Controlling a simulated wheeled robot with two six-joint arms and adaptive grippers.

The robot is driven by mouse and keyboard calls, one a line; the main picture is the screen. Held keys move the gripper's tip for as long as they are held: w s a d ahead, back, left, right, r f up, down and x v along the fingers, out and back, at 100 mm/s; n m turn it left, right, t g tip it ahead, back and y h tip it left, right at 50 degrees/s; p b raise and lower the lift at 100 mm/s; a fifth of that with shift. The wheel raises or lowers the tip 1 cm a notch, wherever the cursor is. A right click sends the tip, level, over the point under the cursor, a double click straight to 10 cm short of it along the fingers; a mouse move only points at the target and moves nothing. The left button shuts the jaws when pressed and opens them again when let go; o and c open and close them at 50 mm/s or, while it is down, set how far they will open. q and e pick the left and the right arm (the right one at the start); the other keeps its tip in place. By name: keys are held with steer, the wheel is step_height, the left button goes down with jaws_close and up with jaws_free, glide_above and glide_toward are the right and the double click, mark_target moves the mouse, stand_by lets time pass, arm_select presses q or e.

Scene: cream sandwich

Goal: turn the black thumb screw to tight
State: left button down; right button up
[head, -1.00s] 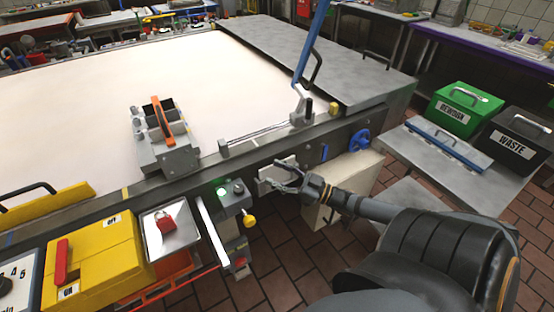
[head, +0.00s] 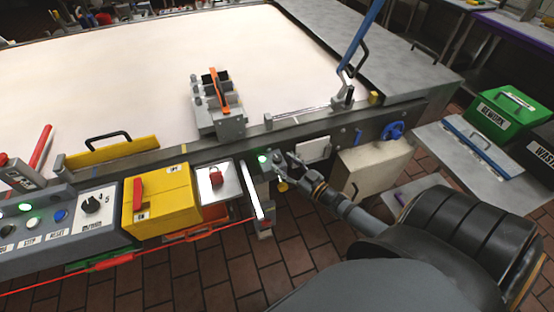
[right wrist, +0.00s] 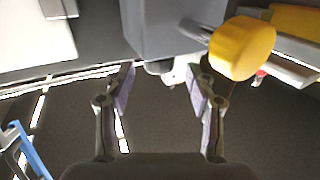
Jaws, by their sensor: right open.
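The grey box (head: 262,172) with a lit green lamp (head: 263,160) is on the front side of the large table. My right gripper (head: 282,158) is at this box and covers the place of the black thumb screw in the head view. In the right wrist view, a dark round stub (right wrist: 159,67) on the grey box (right wrist: 170,28) appears to be the thumb screw. The open fingers (right wrist: 161,76) stand on either side of it, with gaps visible. A yellow knob (right wrist: 242,48) sticks out beside the right finger. My left gripper is not in view.
A white bar (head: 253,190) lies close left of the gripper.

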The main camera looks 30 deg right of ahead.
mark_target(280, 161)
steer(key=x, duration=0.3)
steer(key=shift+w+f, duration=0.1)
steer(key=shift+w, duration=0.4)
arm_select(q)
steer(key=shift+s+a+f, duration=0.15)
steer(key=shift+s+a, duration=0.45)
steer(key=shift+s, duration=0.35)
arm_select(e)
steer(key=shift+s, duration=0.1)
steer(key=shift+c, duration=0.4)
jaws_close()
steer(key=m+h+p, duration=0.1)
steer(key=p, duration=0.1)
steer(key=r+m+h+p, duration=0.1)
steer(key=h+p, duration=0.1)
steer(key=shift+m+h+p, duration=0.3)
steer(key=shift+h+p, duration=0.3)
steer(key=shift+p, duration=0.05)
steer(key=shift+f+h, duration=0.3)
steer(key=shift+f, duration=0.05)
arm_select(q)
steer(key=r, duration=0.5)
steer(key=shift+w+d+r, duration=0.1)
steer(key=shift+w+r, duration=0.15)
